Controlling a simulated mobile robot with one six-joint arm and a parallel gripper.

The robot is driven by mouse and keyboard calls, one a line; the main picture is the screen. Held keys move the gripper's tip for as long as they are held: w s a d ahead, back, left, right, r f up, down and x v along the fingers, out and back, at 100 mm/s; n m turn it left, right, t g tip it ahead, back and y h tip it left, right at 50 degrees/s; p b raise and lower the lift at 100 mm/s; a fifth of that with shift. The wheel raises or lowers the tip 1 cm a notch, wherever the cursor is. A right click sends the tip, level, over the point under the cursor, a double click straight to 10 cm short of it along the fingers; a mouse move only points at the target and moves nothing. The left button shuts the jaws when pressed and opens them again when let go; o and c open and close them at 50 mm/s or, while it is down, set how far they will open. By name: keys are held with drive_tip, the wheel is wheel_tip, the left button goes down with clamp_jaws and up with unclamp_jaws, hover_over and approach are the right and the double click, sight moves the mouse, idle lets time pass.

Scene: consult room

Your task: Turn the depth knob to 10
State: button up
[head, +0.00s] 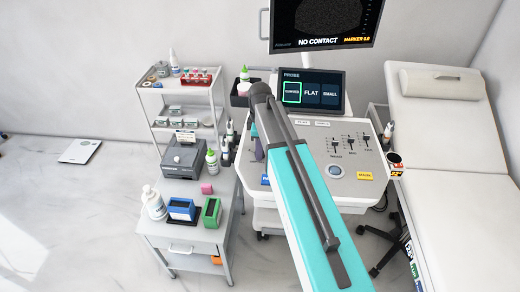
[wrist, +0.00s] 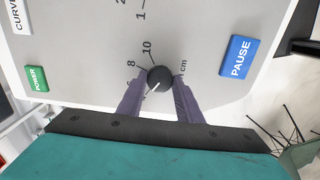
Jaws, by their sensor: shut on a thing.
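The depth knob (wrist: 160,75) is a small round black knob on the pale console panel (wrist: 85,60) in the wrist view. A short white pointer line on it aims to the lower left, below the printed 8. The 10 stands above the knob, up and to the right of the 8, and "cm" is at its right. My gripper (wrist: 158,88) is shut on the knob, with one purple finger on each side. The fingers partly hide the lower scale. In the head view my arm covers the knob; a purple finger shows left of it.
A blue PAUSE button (wrist: 236,57) is right of the knob and a green POWER button (wrist: 36,78) is left. In the head view, sliders (head: 350,142) and a round button (head: 335,171) lie right of my arm. The monitor (head: 325,24) reads NO CONTACT.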

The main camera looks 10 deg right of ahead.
drive_tip(key=shift+m, duration=0.3)
drive_tip(key=m, duration=1.1)
drive_tip(key=shift+b, duration=0.3)
drive_tip(key=m, duration=0.6)
drive_tip(key=shift+m, duration=0.4)
drive_tip(key=m, duration=0.5)
drive_tip(key=shift+m, duration=0.3)
drive_tip(key=o, duration=1)
drive_tip(key=shift+o, duration=0.2)
drive_tip(key=shift+r, duration=0.1)
